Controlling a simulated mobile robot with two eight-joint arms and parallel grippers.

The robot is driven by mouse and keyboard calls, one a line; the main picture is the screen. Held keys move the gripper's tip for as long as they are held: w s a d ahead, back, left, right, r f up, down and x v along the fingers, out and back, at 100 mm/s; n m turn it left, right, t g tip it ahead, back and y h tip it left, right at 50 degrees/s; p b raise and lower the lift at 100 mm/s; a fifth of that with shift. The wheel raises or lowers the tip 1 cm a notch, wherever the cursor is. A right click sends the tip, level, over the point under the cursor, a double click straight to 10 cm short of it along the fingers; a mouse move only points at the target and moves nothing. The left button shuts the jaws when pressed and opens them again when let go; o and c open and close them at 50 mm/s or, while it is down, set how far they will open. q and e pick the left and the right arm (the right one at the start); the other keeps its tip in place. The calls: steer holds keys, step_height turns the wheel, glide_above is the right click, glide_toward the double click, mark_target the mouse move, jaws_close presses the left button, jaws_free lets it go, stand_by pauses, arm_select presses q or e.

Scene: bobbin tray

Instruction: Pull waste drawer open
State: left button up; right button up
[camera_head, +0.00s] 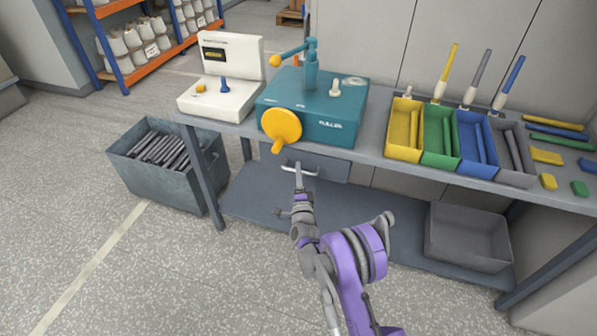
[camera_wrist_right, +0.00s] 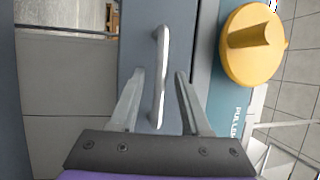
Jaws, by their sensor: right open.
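The waste drawer (camera_head: 325,167) is a grey-blue front under the table, below the teal puller machine (camera_head: 318,105). It looks shut. Its silver bar handle (camera_head: 307,171) also shows in the right wrist view (camera_wrist_right: 159,75). My right gripper (camera_head: 298,168) is at the handle. In the right wrist view my right gripper (camera_wrist_right: 158,75) is open, with one finger on each side of the handle's near end. I cannot tell whether a finger touches it. My left gripper is not in view.
A yellow crank knob (camera_head: 282,125) juts out above the drawer. A grey bin of dark rods (camera_head: 150,185) stands on the floor at left. An empty grey tray (camera_head: 468,237) sits on the lower shelf at right. Coloured trays (camera_head: 404,153) line the tabletop.

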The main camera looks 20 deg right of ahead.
steer(key=shift+w+d+r, duration=0.1)
steer(key=shift+w, duration=0.4)
steer(key=shift+c, duration=0.2)
jaws_close()
stand_by(1.0)
